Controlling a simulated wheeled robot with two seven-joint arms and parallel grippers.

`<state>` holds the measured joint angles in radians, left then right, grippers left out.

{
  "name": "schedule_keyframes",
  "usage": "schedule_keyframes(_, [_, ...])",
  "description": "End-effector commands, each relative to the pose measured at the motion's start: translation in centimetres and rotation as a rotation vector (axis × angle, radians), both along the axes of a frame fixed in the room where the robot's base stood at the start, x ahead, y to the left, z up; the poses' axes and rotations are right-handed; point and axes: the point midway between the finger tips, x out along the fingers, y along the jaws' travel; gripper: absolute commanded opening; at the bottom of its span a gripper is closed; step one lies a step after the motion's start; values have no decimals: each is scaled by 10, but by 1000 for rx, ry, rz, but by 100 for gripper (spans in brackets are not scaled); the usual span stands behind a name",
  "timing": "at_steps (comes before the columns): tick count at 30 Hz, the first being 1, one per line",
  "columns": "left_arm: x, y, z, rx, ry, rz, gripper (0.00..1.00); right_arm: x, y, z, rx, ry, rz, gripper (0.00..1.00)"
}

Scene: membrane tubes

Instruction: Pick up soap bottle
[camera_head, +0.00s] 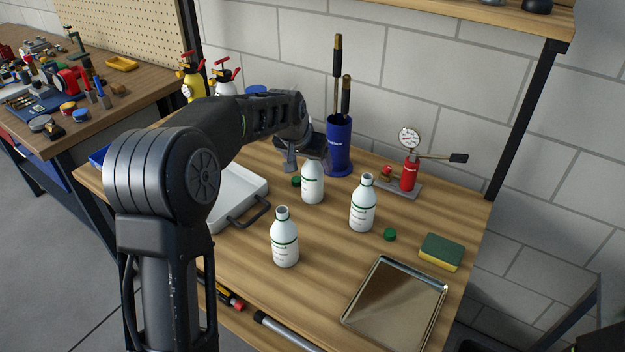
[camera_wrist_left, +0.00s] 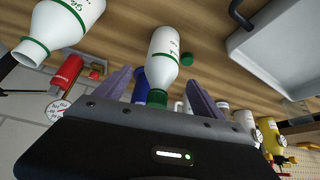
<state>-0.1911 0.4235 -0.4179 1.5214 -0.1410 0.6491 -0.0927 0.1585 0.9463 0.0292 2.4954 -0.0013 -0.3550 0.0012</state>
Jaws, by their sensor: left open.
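Three white soap bottles with green print stand upright on the wooden table. The rear one (camera_head: 313,188) has its top hidden by my left gripper (camera_head: 304,155). The right one (camera_head: 362,206) and the front one (camera_head: 285,242) have uncapped necks. In the left wrist view a bottle (camera_wrist_left: 162,60) with a green top lies between the spread fingers of my left gripper (camera_wrist_left: 157,78), with gaps beside it. Another open-necked bottle (camera_wrist_left: 65,25) shows at the upper left there. My left gripper is open. My right gripper is not in view.
Loose green caps (camera_head: 389,234) lie on the table. A blue cup (camera_head: 340,150) with tools stands behind the rear bottle. A red gauge pump (camera_head: 409,172), a sponge (camera_head: 441,250) and a metal tray (camera_head: 352,318) are to the right. A white tray (camera_head: 247,178) lies left.

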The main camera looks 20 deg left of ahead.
Motion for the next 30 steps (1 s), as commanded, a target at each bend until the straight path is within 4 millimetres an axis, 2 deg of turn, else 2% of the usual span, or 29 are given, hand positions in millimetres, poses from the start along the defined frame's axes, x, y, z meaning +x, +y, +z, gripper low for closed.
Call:
schedule_keyframes(5, [5, 1, -9, 1, 4, 0, 79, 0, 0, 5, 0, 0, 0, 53])
schedule_keyframes(12, [22, 3, -38, 1, 3, 0, 79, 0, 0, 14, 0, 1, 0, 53])
schedule_keyframes(15, [25, 3, -45, 1, 3, 0, 79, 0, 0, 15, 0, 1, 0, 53])
schedule_keyframes(30, [26, 3, -45, 0, 1, 0, 79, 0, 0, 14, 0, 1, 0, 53])
